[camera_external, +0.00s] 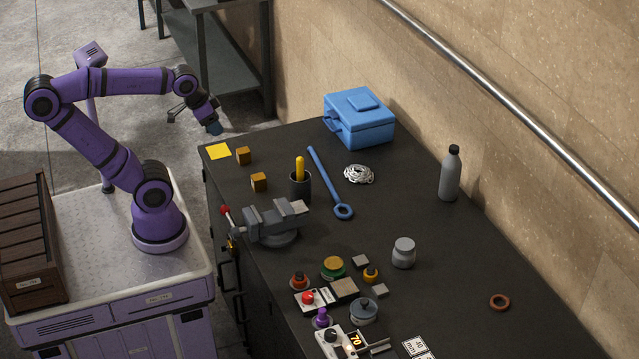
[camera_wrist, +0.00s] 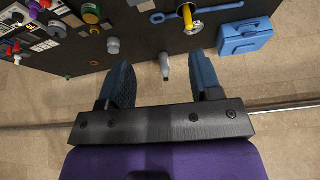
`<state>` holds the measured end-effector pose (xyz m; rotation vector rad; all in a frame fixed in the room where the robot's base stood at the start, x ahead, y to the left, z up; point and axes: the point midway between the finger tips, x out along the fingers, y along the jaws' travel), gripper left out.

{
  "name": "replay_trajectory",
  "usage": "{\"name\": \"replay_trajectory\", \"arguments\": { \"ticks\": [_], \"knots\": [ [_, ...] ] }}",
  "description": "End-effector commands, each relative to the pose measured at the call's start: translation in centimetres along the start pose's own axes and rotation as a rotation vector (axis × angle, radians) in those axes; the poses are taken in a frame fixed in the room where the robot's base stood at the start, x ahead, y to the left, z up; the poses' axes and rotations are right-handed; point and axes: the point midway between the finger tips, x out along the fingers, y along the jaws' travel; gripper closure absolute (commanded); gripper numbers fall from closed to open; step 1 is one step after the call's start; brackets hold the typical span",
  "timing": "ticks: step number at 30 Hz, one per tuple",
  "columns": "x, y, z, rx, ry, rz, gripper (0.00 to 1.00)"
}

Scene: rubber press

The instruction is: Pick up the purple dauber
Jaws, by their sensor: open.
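A small purple shape, likely the same dauber, shows at the far left of the wrist view (camera_wrist: 14,19). My gripper (camera_external: 214,127) hangs beyond the bench's far left corner, well away from the dauber. In the wrist view my gripper (camera_wrist: 163,75) has its two blue fingers spread apart with nothing between them.
The workbench (camera_external: 420,230) carries a vise (camera_external: 272,222), a cup with a yellow handle (camera_external: 300,185), a blue wrench (camera_external: 328,180), a blue toolbox (camera_external: 359,118), a grey bottle (camera_external: 450,174) and a grey jar (camera_external: 403,253). A wall with a handrail (camera_external: 500,90) runs along the right.

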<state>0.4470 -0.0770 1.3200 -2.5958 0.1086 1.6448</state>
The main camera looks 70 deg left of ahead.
Motion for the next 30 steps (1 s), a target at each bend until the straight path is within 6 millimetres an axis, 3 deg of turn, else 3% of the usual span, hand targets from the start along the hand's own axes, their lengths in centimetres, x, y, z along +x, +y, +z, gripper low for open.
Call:
{"name": "replay_trajectory", "arguments": {
  "ticks": [8, 18, 24, 30],
  "knots": [
    [3.0, 4.0, -6.6, 0.356, -0.078, 0.099, 0.41],
    [8.7, 12.5, -12.8, 0.815, -0.151, 0.199, 0.41],
    [12.9, 19.1, -14.6, 1.091, -0.188, 0.246, 0.41],
    [17.4, 26.6, -14.7, 1.373, -0.221, 0.285, 0.41]
  ]
}}
